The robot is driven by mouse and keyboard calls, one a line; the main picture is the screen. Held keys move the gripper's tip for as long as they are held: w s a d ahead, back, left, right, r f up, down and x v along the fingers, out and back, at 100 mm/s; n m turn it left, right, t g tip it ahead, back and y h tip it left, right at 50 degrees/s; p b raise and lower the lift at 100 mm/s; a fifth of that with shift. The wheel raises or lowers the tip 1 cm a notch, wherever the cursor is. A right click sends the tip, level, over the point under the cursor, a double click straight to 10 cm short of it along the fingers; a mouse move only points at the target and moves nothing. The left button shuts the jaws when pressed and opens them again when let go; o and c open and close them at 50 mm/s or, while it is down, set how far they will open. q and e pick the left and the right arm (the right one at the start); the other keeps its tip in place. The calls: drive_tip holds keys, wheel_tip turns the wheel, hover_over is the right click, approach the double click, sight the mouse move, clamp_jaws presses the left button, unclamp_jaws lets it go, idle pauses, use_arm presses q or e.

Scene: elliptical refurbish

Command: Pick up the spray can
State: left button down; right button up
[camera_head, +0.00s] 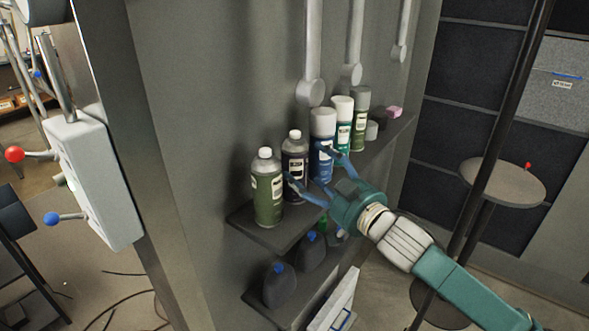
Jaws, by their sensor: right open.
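A row of bottles and cans stands upright on a grey wall shelf (262,232). A blue spray can with a white cap (322,124) is in the middle of the row. Behind it stand a white-capped can with a teal base (343,108) and an olive can with a grey cap (361,102). My right gripper (306,165) reaches in from the lower right, open and empty. Its fingers point at the front of the blue can and the dark bottle; one fingertip overlaps the blue can in the picture. Whether it touches cannot be told. My left gripper is out of view.
A green bottle (267,195) and a dark bottle (295,150) stand closer on the shelf. A pink block (394,112) lies at its far end. Dark jugs (279,288) sit on a lower shelf. Lever handles (312,60) hang above. A dark pole (508,90) stands right.

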sight(307, 167)
drive_tip(key=p+x, duration=0.1)
drive_tip(key=x, duration=0.3)
drive_tip(key=shift+w+a+r+p, duration=0.1)
drive_tip(key=shift+w+a+p, duration=0.1)
drive_tip(key=shift+a+p, duration=0.1)
drive_tip(key=shift+w, duration=0.2)
drive_tip(key=shift+s, duration=0.1)
drive_tip(key=shift+c, duration=1.3)
drive_tip(key=c, duration=0.7)
wheel_tip(307, 167, up, 10)
drive_tip(key=shift+b, duration=0.65)
drive_tip(key=shift+c, duration=1.1)
drive_tip(key=o, duration=1.2)
drive_tip(key=shift+o, duration=0.2)
drive_tip(key=shift+d, duration=0.1)
